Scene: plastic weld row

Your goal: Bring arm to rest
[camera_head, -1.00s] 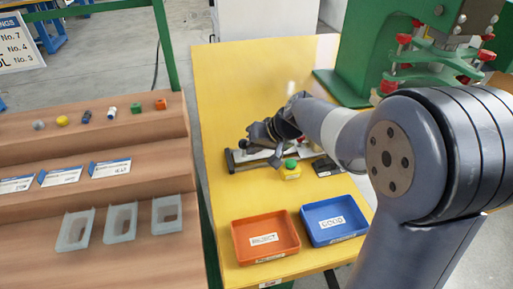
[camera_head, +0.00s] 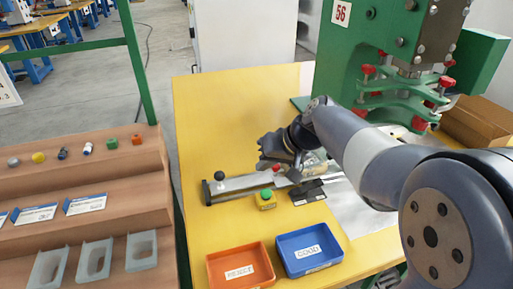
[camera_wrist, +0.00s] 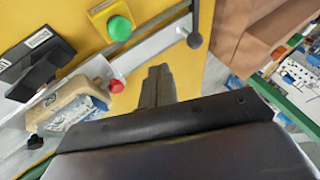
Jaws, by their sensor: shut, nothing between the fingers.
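My gripper (camera_head: 270,152) is above the yellow table (camera_head: 205,120), over the long metal fixture with a black knob (camera_head: 220,176). Its fingers are shut and hold nothing. In the wrist view the closed fingers (camera_wrist: 157,82) point over the table beside the fixture's rail. My arm reaches in from the right of the head view. Part of the fixture is hidden behind my gripper in the head view.
A green button on a yellow box (camera_head: 265,199) and a black block (camera_head: 307,192) lie near the fixture. An orange tray (camera_head: 240,268) and a blue tray (camera_head: 310,250) stand at the front edge. A green press (camera_head: 400,65) stands behind. A stepped wooden shelf (camera_head: 100,178) is left.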

